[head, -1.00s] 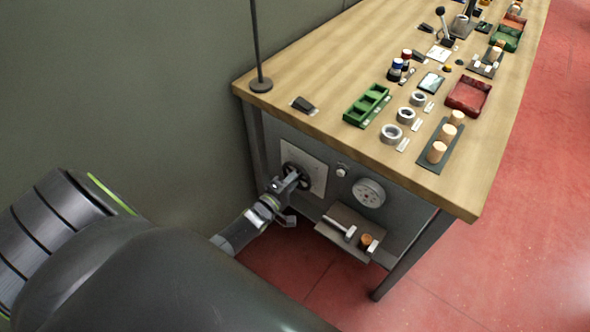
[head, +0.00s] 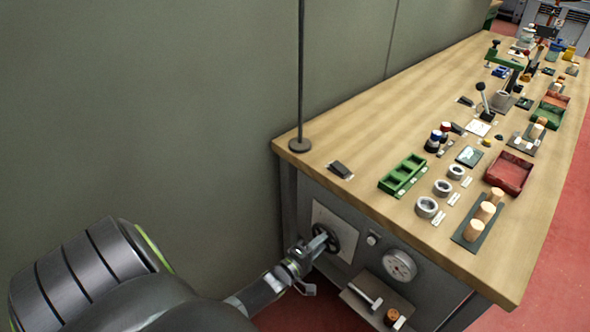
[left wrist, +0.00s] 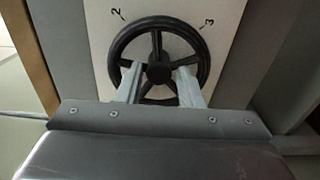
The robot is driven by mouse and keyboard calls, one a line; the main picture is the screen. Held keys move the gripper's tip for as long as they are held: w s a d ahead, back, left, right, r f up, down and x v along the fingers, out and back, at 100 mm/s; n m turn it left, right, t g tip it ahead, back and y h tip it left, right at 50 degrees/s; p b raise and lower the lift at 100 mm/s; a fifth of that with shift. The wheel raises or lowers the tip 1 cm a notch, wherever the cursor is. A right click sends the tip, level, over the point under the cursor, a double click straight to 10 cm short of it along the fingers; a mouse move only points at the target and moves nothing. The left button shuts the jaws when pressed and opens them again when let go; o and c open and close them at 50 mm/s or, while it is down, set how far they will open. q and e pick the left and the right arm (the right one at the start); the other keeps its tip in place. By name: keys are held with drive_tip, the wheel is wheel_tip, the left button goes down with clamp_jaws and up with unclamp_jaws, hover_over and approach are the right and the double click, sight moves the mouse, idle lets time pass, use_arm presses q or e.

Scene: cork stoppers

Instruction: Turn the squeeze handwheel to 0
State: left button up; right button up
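The black handwheel (head: 340,238) sits on a pale plate on the bench's front panel. In the left wrist view the handwheel (left wrist: 158,24) is seen face on, with spokes and a round hub. The marks 2 and 3 show on the plate (left wrist: 177,7) above it; no 0 mark or pointer shows. My left gripper (head: 322,242) is at the wheel. Its two fingers (left wrist: 158,74) are spread apart, one on each side of the hub, overlapping the lower spokes. Whether they touch the wheel cannot be told. My right gripper is not in view.
A dial gauge (head: 399,265) and small knob (head: 371,239) are right of the wheel. A low shelf (head: 352,302) below holds a hammer-like tool and a brown cork. The wooden bench top (head: 370,216) carries rings, trays and corks. A wall stands close on the left.

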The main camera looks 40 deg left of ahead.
use_arm(q)
drive_tip(key=s+a, duration=0.1)
drive_tip(key=s, duration=1.4)
drive_tip(key=shift+s, duration=0.35)
drive_tip(key=shift+a+f, duration=0.1)
